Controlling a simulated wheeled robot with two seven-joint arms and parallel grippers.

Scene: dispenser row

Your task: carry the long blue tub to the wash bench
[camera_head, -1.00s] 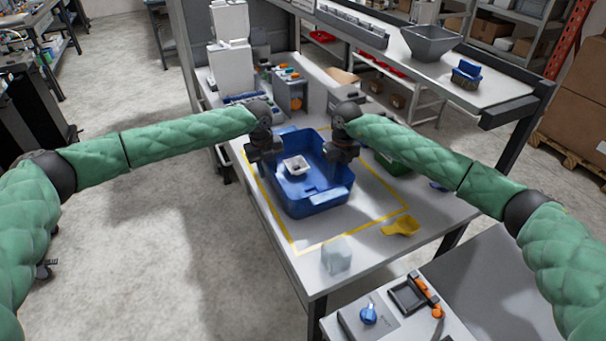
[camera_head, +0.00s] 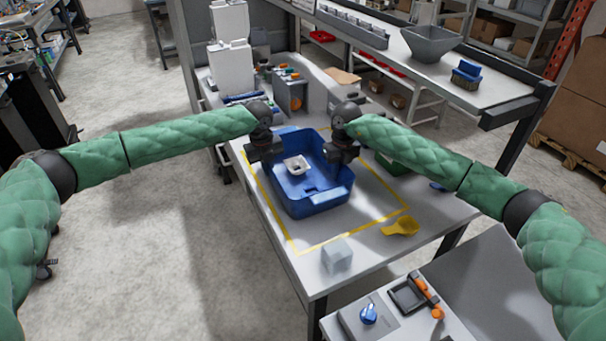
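The long blue tub (camera_head: 318,198) stands on the grey bench top inside a yellow taped outline. A small white tray (camera_head: 296,165) lies in it. My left gripper (camera_head: 266,158) is at the tub's left long wall, and my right gripper (camera_head: 342,158) is at its right long wall. Both point down at the rims. The fingertips are hidden or too dark to tell whether they are open or shut on the walls. No surface in view is clearly marked as the wash bench.
A yellow scoop (camera_head: 400,227) and a translucent block (camera_head: 337,256) lie near the bench's front. A green container (camera_head: 392,165) is partly hidden behind my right arm. A shelf (camera_head: 455,75) with a grey hopper (camera_head: 431,42) overhangs the right. Open floor (camera_head: 150,250) lies left.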

